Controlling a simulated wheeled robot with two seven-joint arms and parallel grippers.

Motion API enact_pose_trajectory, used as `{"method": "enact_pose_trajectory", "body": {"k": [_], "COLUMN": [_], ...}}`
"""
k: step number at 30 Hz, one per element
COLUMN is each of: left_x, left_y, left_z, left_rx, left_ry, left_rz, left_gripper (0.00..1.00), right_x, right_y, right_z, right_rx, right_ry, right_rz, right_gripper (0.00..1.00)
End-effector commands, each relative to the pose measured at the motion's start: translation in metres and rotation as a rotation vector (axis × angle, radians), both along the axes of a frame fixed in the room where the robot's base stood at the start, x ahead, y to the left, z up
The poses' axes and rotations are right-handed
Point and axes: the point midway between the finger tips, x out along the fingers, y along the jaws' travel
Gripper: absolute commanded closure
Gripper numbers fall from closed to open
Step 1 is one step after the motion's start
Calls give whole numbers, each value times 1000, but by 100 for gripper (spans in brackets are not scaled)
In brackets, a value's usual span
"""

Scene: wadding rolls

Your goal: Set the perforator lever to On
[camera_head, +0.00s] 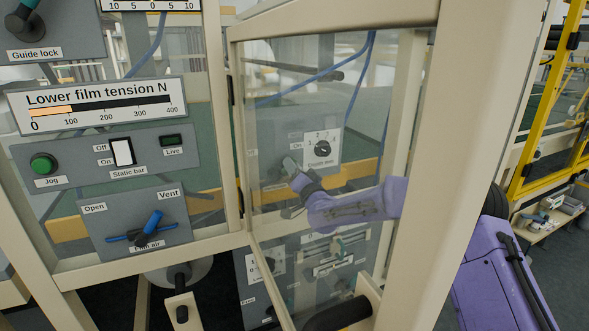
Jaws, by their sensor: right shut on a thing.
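Through the clear pane of a beige-framed guard door, a grey panel (265,130) shows, with a faint "On" label near its middle. My right gripper (290,166) is at this panel, just below the label, and is shut on what appears to be the perforator lever. The gripper covers most of the lever, and the glass dims it, so its exact setting cannot be read. My purple right arm comes in from the right behind the door post. My left gripper is not in view.
A rotary knob (323,149) on a white plate sits right of my gripper. The beige door post (460,130) stands close in front of my arm. At left are a static bar switch (122,152), a green Jog button (43,163) and a blue valve handle (152,222).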

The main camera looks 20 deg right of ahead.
Motion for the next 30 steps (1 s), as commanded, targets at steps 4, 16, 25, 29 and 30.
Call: {"method": "enact_pose_trajectory", "body": {"k": [4,16,25,29,30], "left_x": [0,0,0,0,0], "left_y": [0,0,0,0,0], "left_z": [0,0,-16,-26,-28], "left_rx": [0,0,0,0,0], "left_ry": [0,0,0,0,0], "left_rz": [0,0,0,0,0], "left_gripper": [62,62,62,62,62], "right_x": [0,0,-36,-67,-75], "right_y": [0,0,-2,-3,-4], "right_z": [0,0,-13,-21,-22], "right_rx": [6,3,3,5,5], "right_ry": [0,0,0,-1,-1], "right_rz": [0,-1,1,1,1], "right_gripper": [100,52,52,52,52]}}
